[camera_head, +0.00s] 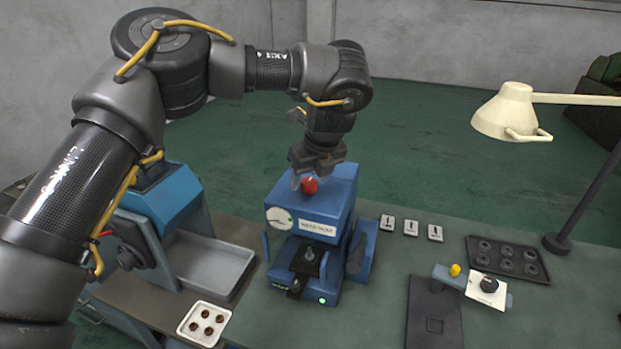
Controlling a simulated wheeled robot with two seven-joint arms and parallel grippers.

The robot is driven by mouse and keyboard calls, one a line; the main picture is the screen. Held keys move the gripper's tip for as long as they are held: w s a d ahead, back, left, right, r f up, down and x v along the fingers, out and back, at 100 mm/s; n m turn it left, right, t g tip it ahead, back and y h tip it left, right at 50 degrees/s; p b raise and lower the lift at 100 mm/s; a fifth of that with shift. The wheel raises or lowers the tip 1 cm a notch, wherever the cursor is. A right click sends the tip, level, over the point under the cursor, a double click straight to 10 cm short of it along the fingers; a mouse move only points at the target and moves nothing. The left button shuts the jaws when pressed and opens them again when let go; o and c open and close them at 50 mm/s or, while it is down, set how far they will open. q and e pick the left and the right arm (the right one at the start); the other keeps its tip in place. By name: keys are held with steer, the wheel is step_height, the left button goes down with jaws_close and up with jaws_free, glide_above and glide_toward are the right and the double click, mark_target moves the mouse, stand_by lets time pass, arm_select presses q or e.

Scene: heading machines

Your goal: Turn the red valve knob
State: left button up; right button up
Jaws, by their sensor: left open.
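The red valve knob (310,185) sits on the top of the blue machine (332,200) in the middle of the head view. My left gripper (308,176) points down directly over the knob, with its fingertips close around or just behind it. It is open. I cannot tell whether the fingers touch the knob. My left arm comes in from the left and reaches across the top of the view. My right gripper is not in view.
A cream lamp (505,112) stands at the right. A dark tray (507,260) with round parts and a white panel with a black knob (488,285) lie right of the machine. A grey metal tray (207,262) and a white dish (204,322) are at the left.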

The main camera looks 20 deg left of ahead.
arm_select(q)
steer(key=b+v, duration=0.2)
steer(key=v, duration=0.8)
steer(key=shift+s, duration=0.15)
